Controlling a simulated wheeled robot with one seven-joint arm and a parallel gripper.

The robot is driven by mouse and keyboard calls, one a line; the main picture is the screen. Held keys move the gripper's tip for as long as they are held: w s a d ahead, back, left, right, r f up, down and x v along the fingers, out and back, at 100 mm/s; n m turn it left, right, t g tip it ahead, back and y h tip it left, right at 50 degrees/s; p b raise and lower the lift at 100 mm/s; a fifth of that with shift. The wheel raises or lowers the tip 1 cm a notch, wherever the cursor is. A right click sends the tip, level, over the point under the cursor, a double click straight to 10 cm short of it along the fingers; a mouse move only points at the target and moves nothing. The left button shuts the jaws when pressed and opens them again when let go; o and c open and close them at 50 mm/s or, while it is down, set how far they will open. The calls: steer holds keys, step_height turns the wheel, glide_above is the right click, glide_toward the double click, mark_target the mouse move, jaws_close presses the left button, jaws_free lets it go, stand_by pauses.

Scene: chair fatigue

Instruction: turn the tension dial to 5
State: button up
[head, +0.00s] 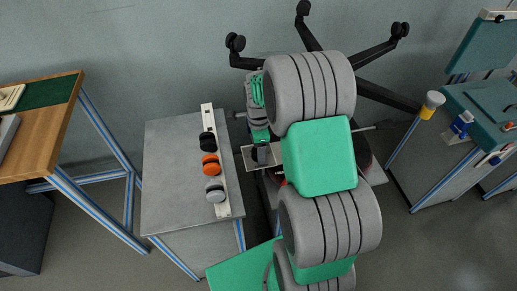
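No dial marked with numbers can be read in the head view, so I cannot tell the tension dial or its setting. An office chair's dark star base with casters (303,9) shows at the top. Its middle is largely hidden behind my grey and green arm, with thin rods showing on either side. My gripper (262,153) appears to be at the lower end of the green and grey wrist, over or beside a pale plate (249,159). Its fingers are too small and dark to tell whether they are open or shut, or whether they touch anything.
A grey table (167,190) stands left of the chair. On it, black (207,138), orange (210,165) and grey (214,190) round parts sit along a white strip. A wooden bench (45,130) is far left. Teal-topped benches (480,100) stand right.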

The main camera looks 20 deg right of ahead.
step_height(320, 180, up, 7)
steer(key=shift+r, duration=0.2)
stand_by(0.3)
steer(key=n, duration=0.6)
steer(key=shift+f, duration=0.1)
steer(key=s+f+n, duration=0.1)
steer(key=n, duration=0.1)
steer(key=s+f+n, duration=0.1)
steer(key=s+n, duration=0.1)
steer(key=s+a+f+n+g, duration=0.1)
steer(key=shift+s+n, duration=0.3)
steer(key=shift+n, duration=0.1)
steer(key=s+a+r+n+t+p, duration=0.1)
steer(key=s+a+r+n, duration=0.25)
steer(key=s, duration=0.25)
steer(key=s+a+r+n+p, duration=0.1)
steer(key=s+a+r+n, duration=0.25)
steer(key=s+r, duration=0.2)
step_height(320, 180, up, 8)
steer(key=w+a+n+t+p, duration=0.1)
steer(key=a+n+t, duration=0.1)
steer(key=t, duration=0.1)
steer(key=shift+w+f+p, duration=0.15)
steer(key=shift+w+p, duration=0.2)
